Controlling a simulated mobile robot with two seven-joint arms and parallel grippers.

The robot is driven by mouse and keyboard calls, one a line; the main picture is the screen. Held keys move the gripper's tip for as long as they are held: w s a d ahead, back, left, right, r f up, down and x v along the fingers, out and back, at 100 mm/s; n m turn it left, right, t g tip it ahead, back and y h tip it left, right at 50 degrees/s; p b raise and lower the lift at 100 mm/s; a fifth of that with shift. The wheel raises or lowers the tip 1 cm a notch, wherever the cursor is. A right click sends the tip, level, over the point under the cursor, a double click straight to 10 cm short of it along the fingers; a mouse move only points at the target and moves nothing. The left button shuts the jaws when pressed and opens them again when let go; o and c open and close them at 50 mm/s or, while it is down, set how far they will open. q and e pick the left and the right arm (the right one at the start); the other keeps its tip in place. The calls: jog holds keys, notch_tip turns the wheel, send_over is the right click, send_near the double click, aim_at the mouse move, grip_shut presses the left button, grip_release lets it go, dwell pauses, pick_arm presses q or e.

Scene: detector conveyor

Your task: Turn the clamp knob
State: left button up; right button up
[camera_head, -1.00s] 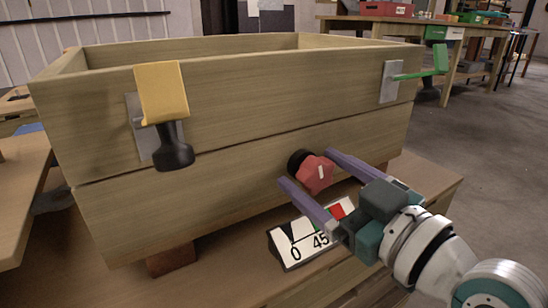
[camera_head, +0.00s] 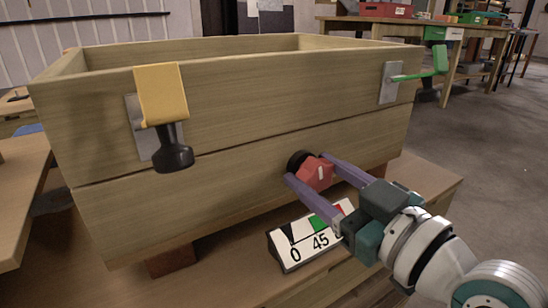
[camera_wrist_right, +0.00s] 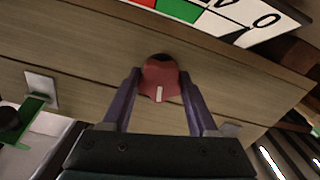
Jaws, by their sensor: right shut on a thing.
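The clamp knob is red with a white mark and a black base (camera_head: 316,173), on the front of the lower wooden box section. It also shows in the right wrist view (camera_wrist_right: 161,80), between my fingers. My right gripper (camera_head: 307,168) is shut on the knob, one purple finger on each side; in the right wrist view its fingertips (camera_wrist_right: 160,80) flank the knob. A dial plate (camera_head: 308,238) with 0, 45 and green and red patches stands below the knob, partly hidden by my gripper. My left gripper is not in view.
The large wooden box (camera_head: 230,105) has a yellow latch with a black handle (camera_head: 162,95) at left and a green latch (camera_head: 440,60) at right. It stands on a wooden bench (camera_head: 215,265). Workbenches and open floor lie behind at the right.

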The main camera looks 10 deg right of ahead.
jog(key=m, duration=0.8)
jog(key=shift+d+p, duration=0.1)
jog(key=shift+p, duration=0.2)
jog(key=m, duration=0.4)
jog(key=shift+f, duration=0.1)
jog(key=shift+m+b, duration=0.4)
jog(key=shift+m, duration=1.7)
jog(key=o, duration=1.4)
